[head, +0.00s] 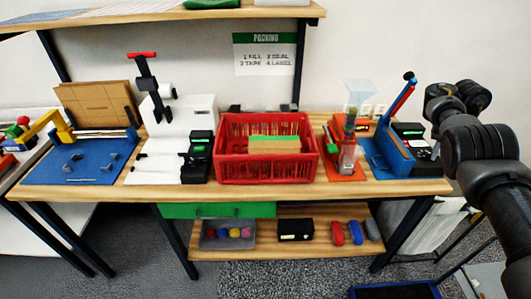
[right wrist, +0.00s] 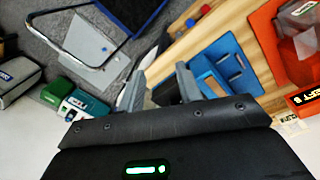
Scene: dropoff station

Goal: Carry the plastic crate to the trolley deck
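The red plastic crate (head: 232,172) stands upright on the wooden bench, near its middle. A green-and-tan block (head: 274,145) shows inside it. A dark, blue-edged flat surface (head: 395,292) at the bottom edge of the head view looks like the trolley deck; it is mostly cut off. My right gripper (right wrist: 160,82) is open and empty, its two grey fingers apart above the bench's right end. It is well to the right of the crate; in the head view only my dark arm shows clearly. My left gripper is not in view.
A blue hand-press (head: 385,155) and an orange-based device (head: 345,160) stand right of the crate. A white machine (head: 185,140) stands close on its left. An upper shelf (head: 200,14) overhangs behind. A metal tube frame (right wrist: 90,40) shows beside the bench.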

